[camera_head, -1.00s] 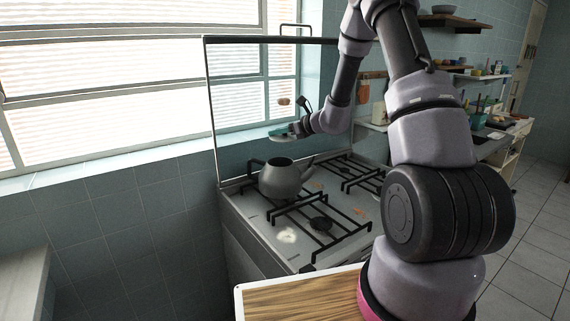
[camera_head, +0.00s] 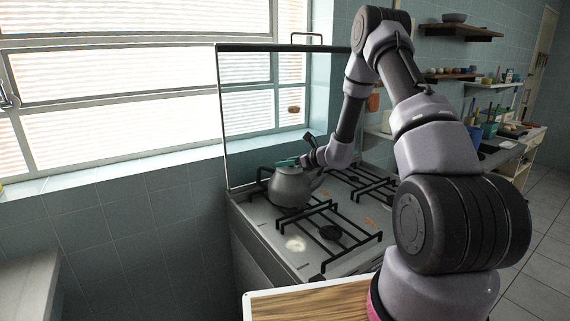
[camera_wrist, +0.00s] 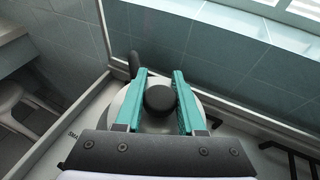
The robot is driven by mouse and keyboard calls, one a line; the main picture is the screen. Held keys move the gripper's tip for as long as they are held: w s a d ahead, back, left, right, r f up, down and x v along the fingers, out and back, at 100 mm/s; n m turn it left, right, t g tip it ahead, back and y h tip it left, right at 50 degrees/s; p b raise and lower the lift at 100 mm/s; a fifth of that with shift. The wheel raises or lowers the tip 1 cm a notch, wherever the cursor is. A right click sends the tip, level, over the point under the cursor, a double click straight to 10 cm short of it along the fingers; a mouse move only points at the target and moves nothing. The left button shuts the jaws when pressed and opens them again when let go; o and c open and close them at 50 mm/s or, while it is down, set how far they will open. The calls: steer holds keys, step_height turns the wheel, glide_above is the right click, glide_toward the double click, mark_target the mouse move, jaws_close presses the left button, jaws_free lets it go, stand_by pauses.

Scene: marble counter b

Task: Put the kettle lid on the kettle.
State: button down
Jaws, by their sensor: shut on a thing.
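The grey kettle (camera_head: 291,190) stands upright on the stove's back left burner, its spout to the right. My gripper (camera_head: 288,162) with teal fingers is right at the kettle's top. In the wrist view my gripper (camera_wrist: 160,88) has its fingers on both sides of the round black knob of the kettle lid (camera_wrist: 160,99) and is shut on it. The kettle's rounded body (camera_wrist: 205,108) shows around and below the fingers. The lid's rim is mostly hidden by the fingers and knob. I cannot tell whether the lid touches the kettle's opening.
The stove (camera_head: 275,240) has black grates and a raised glass cover (camera_head: 222,120) behind. A wooden board (camera_head: 330,300) lies in front. The window and tiled wall are behind the stove. The front burners are clear.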

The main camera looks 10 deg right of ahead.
steer(key=shift+f, duration=0.15)
steer(key=c, duration=0.5)
jaws_free()
